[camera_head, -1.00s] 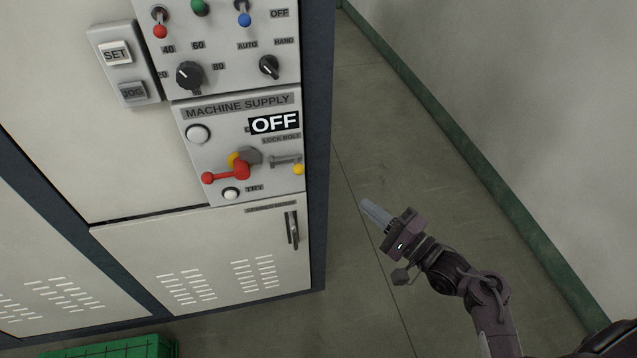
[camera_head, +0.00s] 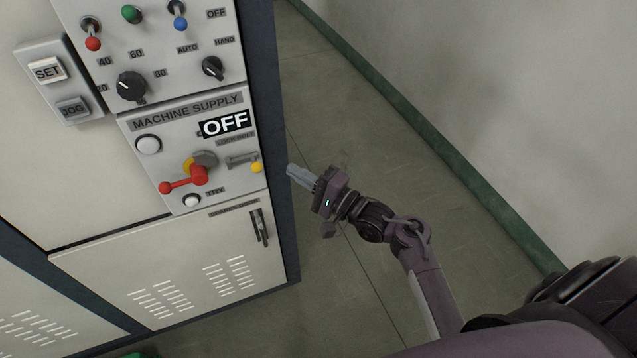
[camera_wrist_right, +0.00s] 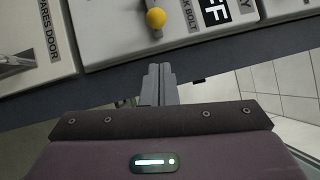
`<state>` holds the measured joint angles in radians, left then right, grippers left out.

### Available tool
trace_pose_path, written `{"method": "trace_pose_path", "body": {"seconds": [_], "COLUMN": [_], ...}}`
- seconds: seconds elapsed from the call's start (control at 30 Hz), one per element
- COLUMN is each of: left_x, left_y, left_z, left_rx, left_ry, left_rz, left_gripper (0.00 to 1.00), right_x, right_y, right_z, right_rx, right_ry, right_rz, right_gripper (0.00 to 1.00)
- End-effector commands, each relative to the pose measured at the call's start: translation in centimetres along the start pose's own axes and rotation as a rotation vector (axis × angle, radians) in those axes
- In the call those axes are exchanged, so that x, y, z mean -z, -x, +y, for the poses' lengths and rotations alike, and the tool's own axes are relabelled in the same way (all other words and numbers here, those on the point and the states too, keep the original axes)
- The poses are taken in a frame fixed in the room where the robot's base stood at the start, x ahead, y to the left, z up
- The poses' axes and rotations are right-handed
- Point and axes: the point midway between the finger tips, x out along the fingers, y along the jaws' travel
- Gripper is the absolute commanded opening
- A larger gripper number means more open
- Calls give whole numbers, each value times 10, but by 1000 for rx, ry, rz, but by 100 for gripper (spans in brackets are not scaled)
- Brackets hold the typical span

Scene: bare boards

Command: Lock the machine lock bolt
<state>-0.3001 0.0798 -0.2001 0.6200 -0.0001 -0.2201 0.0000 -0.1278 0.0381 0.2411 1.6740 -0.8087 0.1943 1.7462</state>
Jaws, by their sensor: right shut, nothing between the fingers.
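The lock bolt (camera_head: 243,161) is a small grey bar with a yellow knob (camera_head: 257,168) at its right end, on the machine supply panel (camera_head: 180,120). The yellow knob also shows at the top of the right wrist view (camera_wrist_right: 156,18). Left of the bolt is a red-handled switch (camera_head: 190,178) with a yellow and grey hub, below an OFF sign (camera_head: 225,123). My right gripper (camera_head: 291,172) is shut and empty, just right of the cabinet edge and apart from the knob. In the right wrist view its fingers (camera_wrist_right: 158,78) point toward the knob. My left gripper is not in view.
The cabinet's dark edge post (camera_head: 278,150) stands between the panel and my right gripper. Below is a spares door with a dark handle (camera_head: 259,228). Knobs, levers and a SET button (camera_head: 47,71) are above. Open floor (camera_head: 330,110) and a wall lie right.

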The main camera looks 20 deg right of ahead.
Motion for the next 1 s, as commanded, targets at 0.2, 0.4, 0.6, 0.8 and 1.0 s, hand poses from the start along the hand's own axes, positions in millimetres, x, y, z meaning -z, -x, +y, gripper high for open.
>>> {"method": "trace_pose_path", "body": {"seconds": [0.2, 0.4, 0.6, 0.8, 1.0], "left_x": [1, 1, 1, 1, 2], "left_y": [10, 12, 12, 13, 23], "left_z": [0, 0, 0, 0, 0], "left_rx": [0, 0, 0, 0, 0], "left_ry": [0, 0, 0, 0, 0], "left_rz": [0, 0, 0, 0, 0], "left_gripper": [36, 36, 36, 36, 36], "right_x": [-19, -28, -28, -31, -55], "right_y": [-28, -36, -36, -38, -54], "right_z": [-2, 0, 1, 0, 4], "right_rx": [-1, -2, -2, -1, -1], "right_ry": [-3, 0, 1, -1, -4], "right_rz": [1, 1, 1, 1, 0], "right_gripper": [0, 0, 0, 0, 0]}}
